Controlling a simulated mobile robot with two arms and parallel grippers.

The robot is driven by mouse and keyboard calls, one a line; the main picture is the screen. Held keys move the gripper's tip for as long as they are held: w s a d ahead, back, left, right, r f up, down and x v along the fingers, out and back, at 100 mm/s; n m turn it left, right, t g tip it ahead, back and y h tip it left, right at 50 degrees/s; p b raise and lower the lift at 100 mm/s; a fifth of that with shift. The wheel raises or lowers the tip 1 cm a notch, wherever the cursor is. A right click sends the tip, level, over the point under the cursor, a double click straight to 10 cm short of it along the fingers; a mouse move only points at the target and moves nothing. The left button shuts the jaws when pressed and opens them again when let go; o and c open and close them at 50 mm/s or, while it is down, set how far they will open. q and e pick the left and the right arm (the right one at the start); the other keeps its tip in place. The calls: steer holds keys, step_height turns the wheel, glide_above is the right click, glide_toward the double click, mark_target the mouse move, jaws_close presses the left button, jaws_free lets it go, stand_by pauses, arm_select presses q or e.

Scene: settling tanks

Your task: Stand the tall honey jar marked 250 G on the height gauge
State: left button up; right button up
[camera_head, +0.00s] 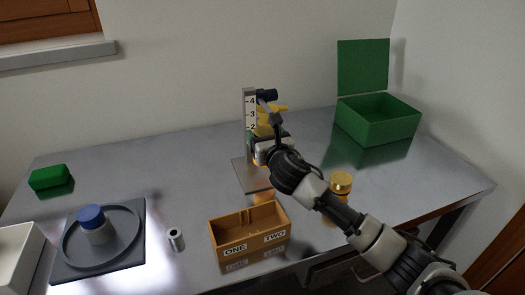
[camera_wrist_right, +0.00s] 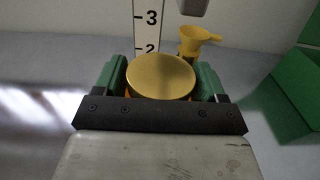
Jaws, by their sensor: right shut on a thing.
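The height gauge (camera_head: 249,112) is an upright white scale with numbers on a flat base plate (camera_head: 241,177), at the middle of the table. My right gripper (camera_head: 263,143) is at the gauge, in front of its scale. It is shut on a jar with a round gold lid (camera_wrist_right: 161,76), the green fingers on both sides of it. The jar's body and label are hidden, so I cannot read its mark or tell whether its bottom touches the plate. The scale also shows behind the lid in the right wrist view (camera_wrist_right: 148,22). My left gripper is out of view.
Another gold-lidded jar (camera_head: 341,182) stands partly behind my right arm. A divided box (camera_head: 249,243) marked ONE and TWO is at the front. A yellow funnel (camera_wrist_right: 198,38) is beyond the gauge. A green open box (camera_head: 377,125) stands back right; a blue-capped jar (camera_head: 95,226) is left.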

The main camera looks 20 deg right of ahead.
steer(key=shift+w+a+f, duration=0.1)
steer(key=shift+w+f, duration=0.1)
steer(key=shift+w, duration=0.3)
steer(key=shift+f, duration=0.45)
step_height(320, 180, down, 3)
steer(key=shift+f+b, duration=0.15)
steer(key=shift+b, duration=0.3)
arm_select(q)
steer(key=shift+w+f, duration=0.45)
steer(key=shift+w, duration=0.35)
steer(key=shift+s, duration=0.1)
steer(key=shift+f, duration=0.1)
arm_select(e)
steer(key=o, duration=1.3)
steer(key=shift+f, duration=0.1)
